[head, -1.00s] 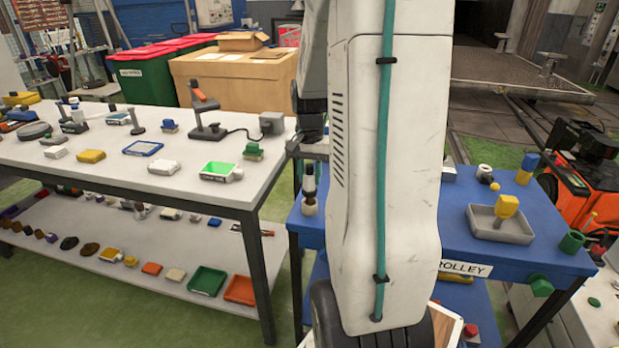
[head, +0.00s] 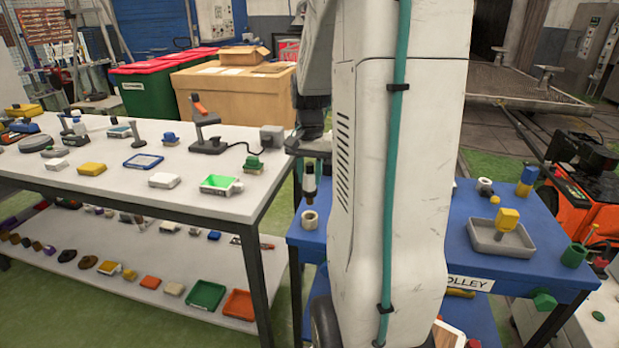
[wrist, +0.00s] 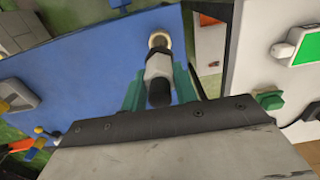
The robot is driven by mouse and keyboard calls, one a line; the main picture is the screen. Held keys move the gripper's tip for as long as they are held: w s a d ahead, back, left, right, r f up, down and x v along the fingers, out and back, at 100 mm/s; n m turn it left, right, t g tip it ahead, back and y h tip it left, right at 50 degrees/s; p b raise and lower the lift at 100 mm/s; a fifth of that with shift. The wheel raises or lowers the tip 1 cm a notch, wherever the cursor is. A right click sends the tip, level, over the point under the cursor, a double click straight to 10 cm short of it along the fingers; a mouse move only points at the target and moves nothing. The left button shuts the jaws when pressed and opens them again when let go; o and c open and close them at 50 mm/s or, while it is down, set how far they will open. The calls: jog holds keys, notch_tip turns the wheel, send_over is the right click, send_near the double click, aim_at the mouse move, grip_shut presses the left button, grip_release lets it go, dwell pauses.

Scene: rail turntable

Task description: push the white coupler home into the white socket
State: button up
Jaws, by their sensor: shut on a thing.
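My gripper (head: 309,160) is shut on the white coupler (head: 309,178), which hangs roughly upright with a dark brown lower end. In the wrist view the coupler (wrist: 158,66) sits between my two teal fingers (wrist: 158,90), its black cap towards the camera. The white socket (head: 310,220) is a short, pale ring on the left end of the blue trolley top. In the head view the coupler's tip is just above the socket, with a small gap. In the wrist view the socket (wrist: 159,39) is partly hidden behind the coupler; exact alignment cannot be told.
The blue trolley (head: 465,240) carries a grey tray (head: 490,240) with a yellow piece (head: 507,218) and a green cup (head: 574,256) on the right. A white workbench (head: 110,190) with several parts stands left, across a narrow gap. My arm hides the trolley's middle.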

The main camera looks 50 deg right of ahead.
jog(key=shift+r, duration=0.2)
jog(key=shift+r, duration=2.5)
